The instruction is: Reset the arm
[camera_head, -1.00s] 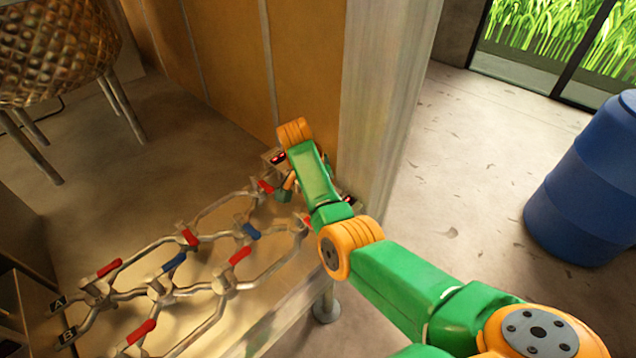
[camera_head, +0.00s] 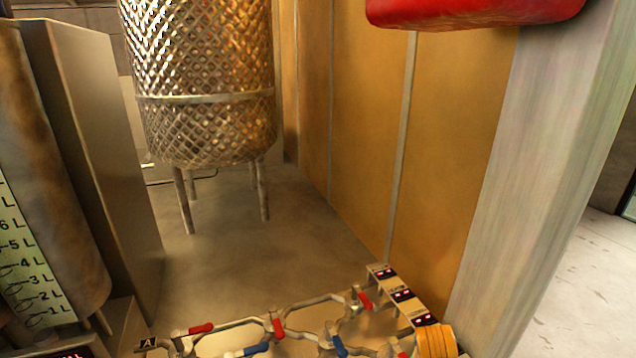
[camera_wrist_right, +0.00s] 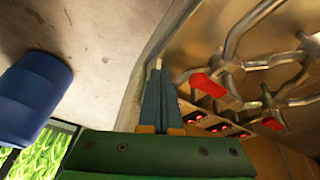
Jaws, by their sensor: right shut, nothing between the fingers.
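My right arm (camera_head: 436,342) shows in the head view only as an orange joint at the bottom edge, beside the right end of the pipe assembly. In the right wrist view my right gripper (camera_wrist_right: 160,98) has its two blue-grey fingers together with nothing between them. The fingers point along a pale edge, apart from the pipes on the right. The left gripper is in neither view.
A metal pipe assembly (camera_head: 300,331) with red and blue valve handles and small displays (camera_head: 402,295) lies at the bottom. A lattice-patterned tank (camera_head: 205,90) stands on legs behind it. A grey pillar (camera_head: 545,170) rises at right. A blue barrel (camera_wrist_right: 35,95) shows in the wrist view.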

